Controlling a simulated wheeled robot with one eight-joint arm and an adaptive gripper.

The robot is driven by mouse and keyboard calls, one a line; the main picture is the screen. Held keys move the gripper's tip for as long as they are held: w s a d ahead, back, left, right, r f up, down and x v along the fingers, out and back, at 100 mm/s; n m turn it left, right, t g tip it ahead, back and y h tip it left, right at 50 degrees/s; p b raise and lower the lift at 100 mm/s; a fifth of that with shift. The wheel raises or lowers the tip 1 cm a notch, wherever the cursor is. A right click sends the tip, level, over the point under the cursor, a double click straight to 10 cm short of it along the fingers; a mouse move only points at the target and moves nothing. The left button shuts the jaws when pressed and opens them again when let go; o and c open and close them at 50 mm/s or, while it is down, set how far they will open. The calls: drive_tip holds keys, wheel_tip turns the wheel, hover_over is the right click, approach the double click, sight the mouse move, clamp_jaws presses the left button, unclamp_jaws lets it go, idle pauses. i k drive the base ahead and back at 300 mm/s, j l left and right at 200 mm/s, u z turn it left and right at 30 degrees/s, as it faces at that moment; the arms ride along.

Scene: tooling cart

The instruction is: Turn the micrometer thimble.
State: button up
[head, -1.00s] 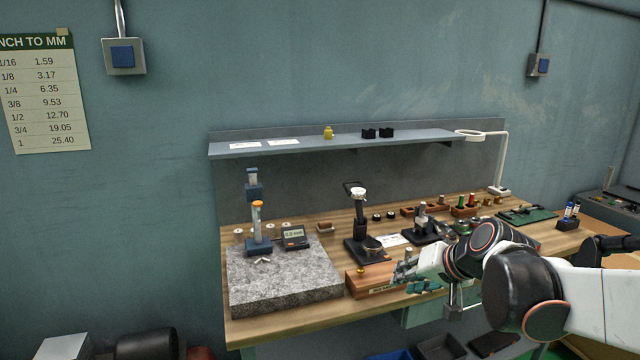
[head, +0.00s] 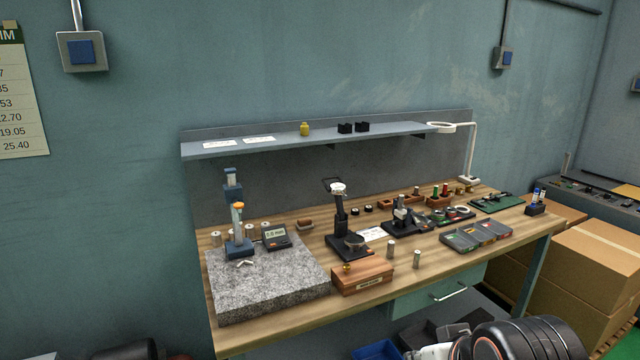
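A small metal instrument that looks like the micrometer (head: 401,214) sits on a black stand toward the back right of the bench. It is too small to make out the thimble or its scale. My arm shows only at the bottom right edge, below the bench front. My gripper's fingers cannot be seen, so its opening and contents are hidden.
The wooden bench (head: 300,318) holds a granite plate (head: 265,291) with a gauge stand (head: 238,245). A dial gauge stand (head: 341,225), a wooden box (head: 363,277), small metal cylinders (head: 417,259) and a grey tray (head: 476,237) stand nearby. Cardboard boxes (head: 600,250) are at right.

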sight(427, 222)
drive_tip(key=i+l, duration=0.1)
drive_tip(key=l, duration=0.55)
drive_tip(key=i+l+u, duration=0.1)
drive_tip(key=l, duration=0.55)
drive_tip(key=i+l, duration=0.15)
drive_tip(key=l, duration=0.5)
drive_tip(key=k+l+z, duration=0.15)
drive_tip(key=l, duration=0.2)
drive_tip(key=k+l+z, duration=0.15)
drive_tip(key=l, duration=0.25)
drive_tip(key=l+z, duration=0.15)
drive_tip(key=l, duration=0.2)
